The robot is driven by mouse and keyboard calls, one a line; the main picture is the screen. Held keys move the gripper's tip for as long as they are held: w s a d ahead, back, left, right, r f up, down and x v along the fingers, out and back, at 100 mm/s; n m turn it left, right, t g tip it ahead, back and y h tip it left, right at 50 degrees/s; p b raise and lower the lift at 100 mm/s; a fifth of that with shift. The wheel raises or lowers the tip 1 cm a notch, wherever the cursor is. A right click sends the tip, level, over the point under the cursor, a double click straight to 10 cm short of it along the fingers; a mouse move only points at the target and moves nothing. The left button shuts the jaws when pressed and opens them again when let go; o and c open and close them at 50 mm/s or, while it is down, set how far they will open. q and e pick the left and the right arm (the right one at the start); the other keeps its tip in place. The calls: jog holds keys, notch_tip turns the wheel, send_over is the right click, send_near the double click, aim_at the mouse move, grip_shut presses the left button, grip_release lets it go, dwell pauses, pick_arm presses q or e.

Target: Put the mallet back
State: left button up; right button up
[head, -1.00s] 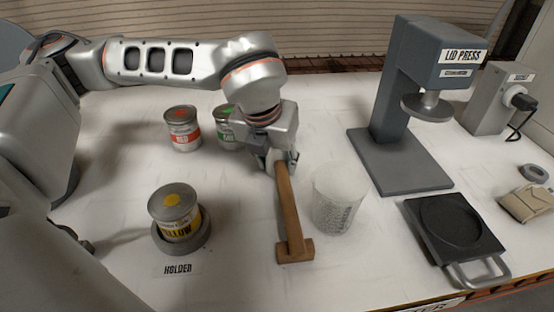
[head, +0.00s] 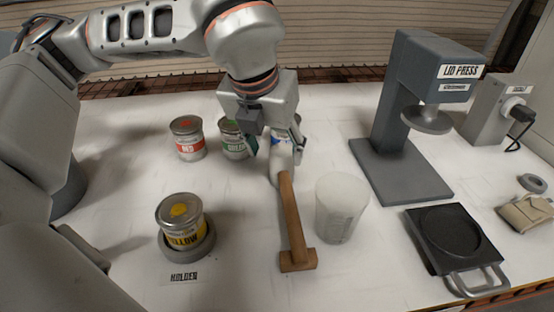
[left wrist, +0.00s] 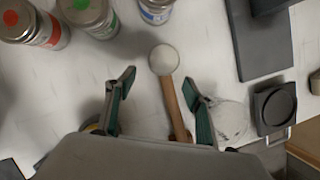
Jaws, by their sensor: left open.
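The mallet (head: 290,215) lies on the white table, with a brown wooden handle, a wooden crosspiece at its near end and a pale rounded end at the far one. In the left wrist view the pale end (left wrist: 163,60) and the handle show between and beyond my fingers. My left gripper (head: 275,145) is open and empty above the far end of the mallet. Its two green-padded fingers (left wrist: 160,80) stand wide apart, apparently not touching it. My right gripper is in neither view.
A translucent cup (head: 340,207) stands close right of the mallet. A yellow can (head: 181,222) sits in a round holder at left. Red (head: 187,138), green (head: 233,140) and blue (left wrist: 157,8) cans stand behind. The lid press (head: 400,170) and a black tray (head: 425,240) are at right.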

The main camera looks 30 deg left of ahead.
pick_arm(q)
jog(key=shift+v, duration=1.55)
